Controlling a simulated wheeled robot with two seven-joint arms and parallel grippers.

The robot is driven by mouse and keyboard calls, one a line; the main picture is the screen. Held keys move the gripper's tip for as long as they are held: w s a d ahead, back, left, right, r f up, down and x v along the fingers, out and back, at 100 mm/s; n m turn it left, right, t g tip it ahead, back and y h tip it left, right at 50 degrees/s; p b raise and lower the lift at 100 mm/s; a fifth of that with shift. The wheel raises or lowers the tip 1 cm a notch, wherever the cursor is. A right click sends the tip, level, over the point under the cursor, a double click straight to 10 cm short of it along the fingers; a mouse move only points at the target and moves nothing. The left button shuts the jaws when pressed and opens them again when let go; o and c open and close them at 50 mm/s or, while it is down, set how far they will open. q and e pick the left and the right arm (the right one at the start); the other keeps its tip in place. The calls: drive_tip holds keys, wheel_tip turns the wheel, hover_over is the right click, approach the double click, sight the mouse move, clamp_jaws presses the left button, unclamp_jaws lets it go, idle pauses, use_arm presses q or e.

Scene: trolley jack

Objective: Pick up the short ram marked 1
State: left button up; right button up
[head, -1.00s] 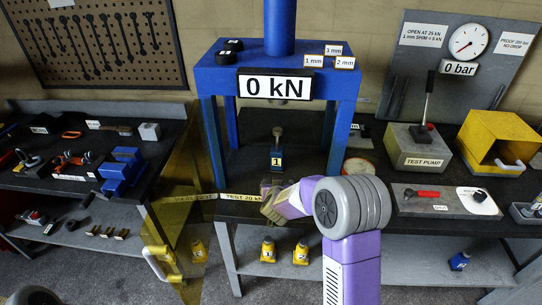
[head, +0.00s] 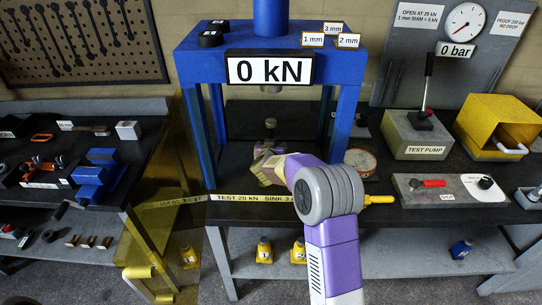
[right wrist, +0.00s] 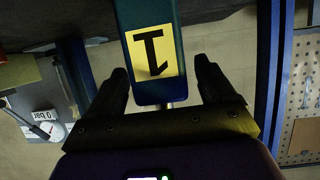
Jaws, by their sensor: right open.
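The short ram marked 1 shows in the right wrist view as a dark blue body with a yellow label (right wrist: 153,52), upside down there. In the head view only its top (head: 270,124) shows inside the blue press; the rest is hidden behind my gripper. My right gripper (head: 266,158) reaches into the press from the front. In the right wrist view its two dark fingers (right wrist: 161,72) are open, one on each side of the ram, with a visible gap on both sides. My left gripper is not in view.
The blue press frame (head: 347,115) has posts left and right of my right gripper. A test pump (head: 412,135) and a yellow box (head: 495,130) stand to the right. A blue vise (head: 98,178) is on the left bench.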

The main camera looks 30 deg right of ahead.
drive_tip(key=shift+w+d+f, duration=0.1)
drive_tip(key=shift+w+d, duration=0.05)
drive_tip(key=shift+w, duration=0.1)
drive_tip(key=shift+c, duration=0.2)
clamp_jaws()
drive_tip(key=shift+r, duration=0.2)
